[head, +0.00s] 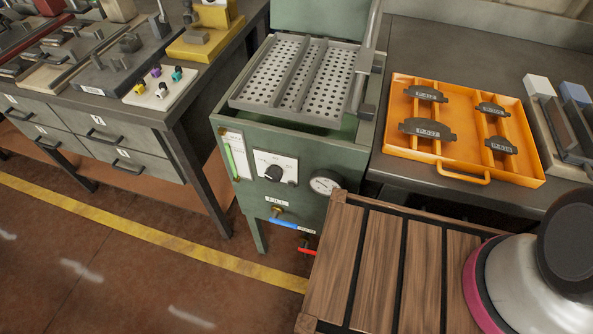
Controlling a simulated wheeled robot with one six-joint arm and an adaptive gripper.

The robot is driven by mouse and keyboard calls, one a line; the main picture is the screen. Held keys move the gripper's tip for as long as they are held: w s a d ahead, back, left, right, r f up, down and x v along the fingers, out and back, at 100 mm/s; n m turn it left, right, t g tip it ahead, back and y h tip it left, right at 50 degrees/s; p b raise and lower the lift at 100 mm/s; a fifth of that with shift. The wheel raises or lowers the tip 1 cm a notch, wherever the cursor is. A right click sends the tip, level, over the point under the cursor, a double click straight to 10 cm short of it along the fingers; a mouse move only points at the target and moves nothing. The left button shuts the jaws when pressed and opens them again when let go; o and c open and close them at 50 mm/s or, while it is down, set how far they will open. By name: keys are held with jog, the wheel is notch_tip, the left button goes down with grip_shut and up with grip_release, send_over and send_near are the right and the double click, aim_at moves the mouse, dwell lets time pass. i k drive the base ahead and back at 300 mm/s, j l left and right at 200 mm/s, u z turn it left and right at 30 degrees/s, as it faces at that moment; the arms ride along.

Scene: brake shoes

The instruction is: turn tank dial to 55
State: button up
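The green tank (308,150) stands in the middle of the head view, with a perforated metal tray (277,80) on its open top. On its front is a black dial knob (274,173) on a white scale plate (289,164). The scale figures and the knob's pointer are too small to read. A round gauge (324,184) sits to the right of the dial. My gripper is not in view, and nothing is seen touching the dial.
Below the dial are a blue-handled valve (284,222) and a red-handled valve (307,250). A wooden slatted surface (385,265) stands close in front at right. An orange tray (446,150) holds several brake shoes. Open floor (130,270) lies front left.

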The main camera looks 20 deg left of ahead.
aim_at(273, 173)
jog(key=l+u, duration=0.1)
jog(key=u, duration=0.35)
jog(key=k+u, duration=0.15)
jog(key=u, duration=0.3)
jog(key=k+l+u, duration=0.1)
jog(key=u, duration=0.4)
jog(key=i+u, duration=0.1)
jog(key=k+l+u, duration=0.15)
jog(key=l, duration=0.15)
jog(key=k+l+u, duration=0.15)
jog(key=k+l, duration=0.05)
jog(key=l, duration=0.05)
